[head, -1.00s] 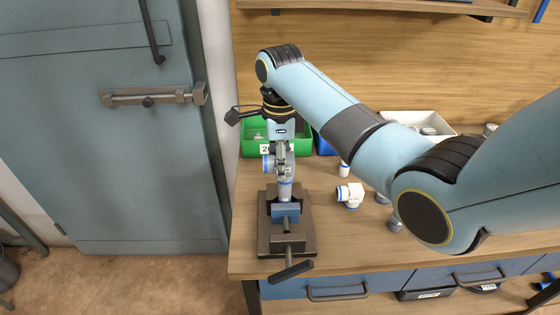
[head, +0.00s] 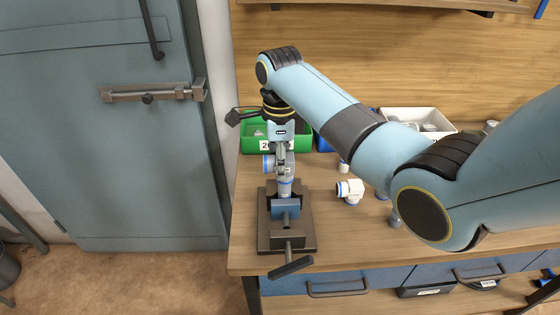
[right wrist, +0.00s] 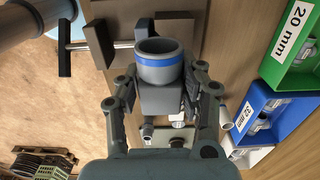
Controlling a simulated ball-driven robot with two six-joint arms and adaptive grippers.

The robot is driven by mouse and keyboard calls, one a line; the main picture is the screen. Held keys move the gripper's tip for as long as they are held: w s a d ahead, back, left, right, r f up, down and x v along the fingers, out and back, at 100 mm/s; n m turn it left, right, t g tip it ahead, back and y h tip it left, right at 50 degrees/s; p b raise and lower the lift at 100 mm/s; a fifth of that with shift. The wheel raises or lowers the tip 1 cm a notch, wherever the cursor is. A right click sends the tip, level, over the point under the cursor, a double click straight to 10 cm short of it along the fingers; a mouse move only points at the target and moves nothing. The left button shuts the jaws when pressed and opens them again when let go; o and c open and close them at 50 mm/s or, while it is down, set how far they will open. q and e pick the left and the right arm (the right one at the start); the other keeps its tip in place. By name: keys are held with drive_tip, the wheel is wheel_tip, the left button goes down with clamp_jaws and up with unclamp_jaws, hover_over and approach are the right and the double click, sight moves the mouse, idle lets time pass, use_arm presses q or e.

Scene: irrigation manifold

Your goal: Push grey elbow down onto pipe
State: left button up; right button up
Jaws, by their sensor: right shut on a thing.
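The grey elbow (head: 284,171) has blue rings and stands over the vise, one mouth facing left and the other down. My right gripper (head: 281,157) is shut on it from above. In the right wrist view the elbow's open, blue-ringed mouth (right wrist: 159,62) faces the camera between the fingers (right wrist: 164,100). The pipe (head: 285,191) stands upright below the elbow, clamped in the blue-jawed vise (head: 303,235). The elbow's lower end meets the pipe top; how deep it sits is hidden. My left gripper is out of view.
A white tee fitting (head: 351,190) and other small fittings lie right of the vise. A green bin (head: 304,143), a blue bin (right wrist: 259,100) and a white tray (head: 448,120) stand behind. The vise handle (head: 291,267) reaches past the bench's front edge.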

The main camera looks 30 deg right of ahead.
drive_tip(key=shift+f, duration=0.1)
drive_tip(key=o, duration=1.5)
drive_tip(key=shift+o, duration=0.2)
drive_tip(key=shift+r+p, duration=0.3)
drive_tip(key=shift+r, duration=3.2)
clamp_jaws()
drive_tip(key=shift+f, duration=0.1)
drive_tip(key=shift+f+b, duration=0.35)
drive_tip(key=shift+f, duration=1)
